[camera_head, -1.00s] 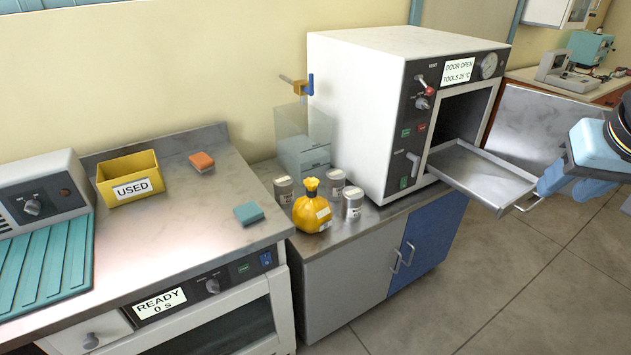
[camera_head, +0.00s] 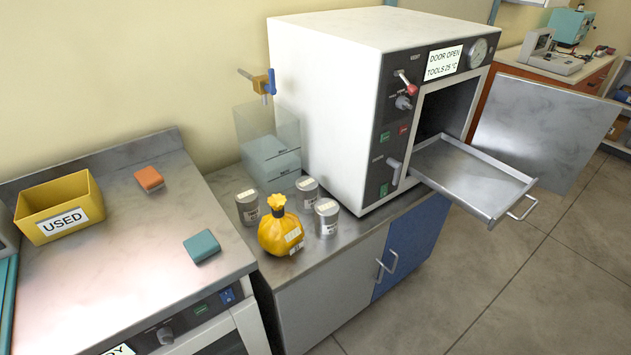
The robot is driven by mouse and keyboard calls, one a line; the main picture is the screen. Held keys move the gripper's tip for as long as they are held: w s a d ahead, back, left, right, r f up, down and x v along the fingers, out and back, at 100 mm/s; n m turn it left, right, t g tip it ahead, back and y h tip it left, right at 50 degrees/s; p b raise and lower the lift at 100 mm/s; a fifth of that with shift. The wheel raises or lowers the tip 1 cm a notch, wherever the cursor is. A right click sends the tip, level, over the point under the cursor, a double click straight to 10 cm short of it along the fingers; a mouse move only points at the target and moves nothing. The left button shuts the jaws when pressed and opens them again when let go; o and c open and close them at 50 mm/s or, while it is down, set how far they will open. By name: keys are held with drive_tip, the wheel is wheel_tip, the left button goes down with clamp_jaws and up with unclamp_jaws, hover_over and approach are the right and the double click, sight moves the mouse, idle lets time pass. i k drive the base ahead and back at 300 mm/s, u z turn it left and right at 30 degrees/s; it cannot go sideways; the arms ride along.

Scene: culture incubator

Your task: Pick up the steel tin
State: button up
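Several small grey steel tins stand upright on the grey counter beside the white incubator. One tin (camera_head: 247,208) is at the left, one tin (camera_head: 307,192) is at the back, and one tin (camera_head: 327,218) is at the front right. Each has a pale label, too small to read. A yellow tied bag (camera_head: 281,228) stands in front of and between them, close to the left tin. My gripper is not in view, so its state does not show.
The white incubator (camera_head: 350,110) has its door open and a metal tray (camera_head: 475,180) pulled out to the right. A clear tank (camera_head: 268,140) stands behind the tins. A yellow USED bin (camera_head: 60,208), an orange block (camera_head: 149,179) and a teal block (camera_head: 202,246) sit on the left counter.

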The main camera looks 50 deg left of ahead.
sight(246, 199)
drive_tip(key=z, duration=0.35)
drive_tip(key=i, duration=0.95)
drive_tip(key=u, duration=3.7)
drive_tip(key=i, duration=0.95)
drive_tip(key=z, duration=0.15)
